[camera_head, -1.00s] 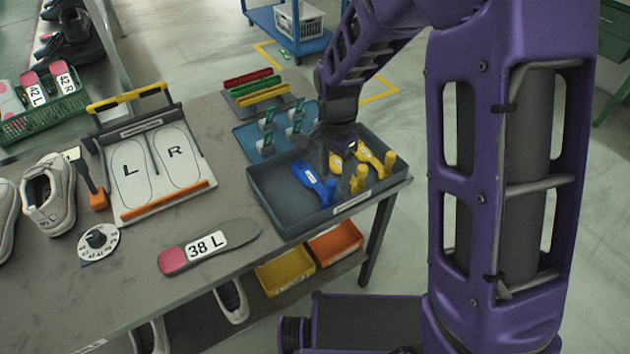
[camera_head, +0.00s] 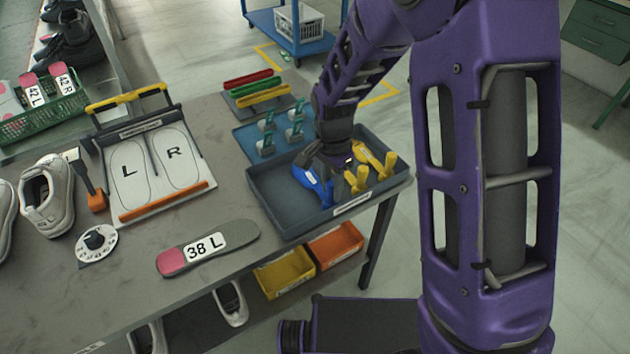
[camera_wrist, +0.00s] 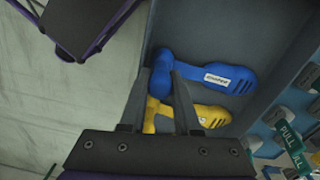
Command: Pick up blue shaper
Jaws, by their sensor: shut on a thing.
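My gripper (camera_head: 318,162) reaches down into the tray from the right. In the wrist view my gripper (camera_wrist: 163,74) has its two fingers on either side of the narrow end of the blue shaper and is shut on it. The shaper appears still low in the tray.
Yellow shapers (camera_head: 357,181) lie just right of the blue one; one yellow shaper (camera_wrist: 205,118) passes beneath my fingers in the wrist view. A blue tray (camera_head: 247,139) with teal-tagged items stands behind. An insole marked 38 L (camera_head: 208,246) lies on the table at left.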

